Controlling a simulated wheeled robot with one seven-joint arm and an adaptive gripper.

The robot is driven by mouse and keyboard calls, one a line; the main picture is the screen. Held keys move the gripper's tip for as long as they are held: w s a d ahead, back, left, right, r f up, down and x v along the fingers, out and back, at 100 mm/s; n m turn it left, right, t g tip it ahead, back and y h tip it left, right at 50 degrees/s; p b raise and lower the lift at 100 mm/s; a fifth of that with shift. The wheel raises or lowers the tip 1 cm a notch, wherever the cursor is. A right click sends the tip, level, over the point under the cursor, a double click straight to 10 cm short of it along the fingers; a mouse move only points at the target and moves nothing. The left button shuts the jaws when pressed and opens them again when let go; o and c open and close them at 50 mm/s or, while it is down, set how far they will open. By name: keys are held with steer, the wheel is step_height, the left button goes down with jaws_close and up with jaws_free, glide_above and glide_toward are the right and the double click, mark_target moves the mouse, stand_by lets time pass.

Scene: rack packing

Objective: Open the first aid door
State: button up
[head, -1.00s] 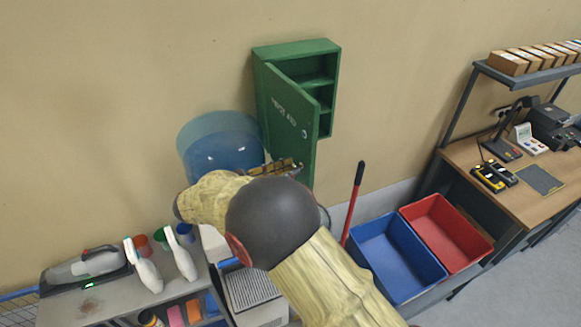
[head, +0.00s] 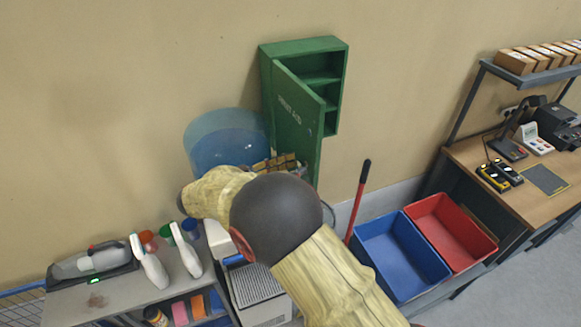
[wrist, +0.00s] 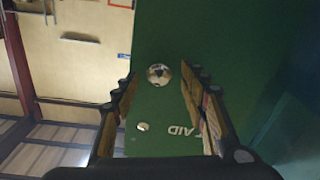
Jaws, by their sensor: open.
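The green first aid cabinet (head: 335,75) hangs on the wall with its shelves showing. Its door (head: 298,125), marked with white lettering, stands partly open, hinged on the left and swung out from the wall. In the wrist view the door (wrist: 165,35) carries a round shiny knob (wrist: 158,74) and a smaller pale round spot. My gripper (head: 277,163) is open beside the lower part of the door. In the wrist view its two fingers (wrist: 157,85) are spread on either side of the knob, and I cannot tell whether they touch the door. My arm hides the door's lower area.
A blue translucent round container (head: 222,140) is left of the door. A grey cart (head: 120,295) with spray bottles stands at lower left. Blue (head: 395,255) and red (head: 455,235) bins and a red-handled tool (head: 358,205) are to the right, before a workbench (head: 545,190).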

steer(key=v, duration=1.2)
steer(key=shift+a+f, duration=0.1)
stand_by(0.4)
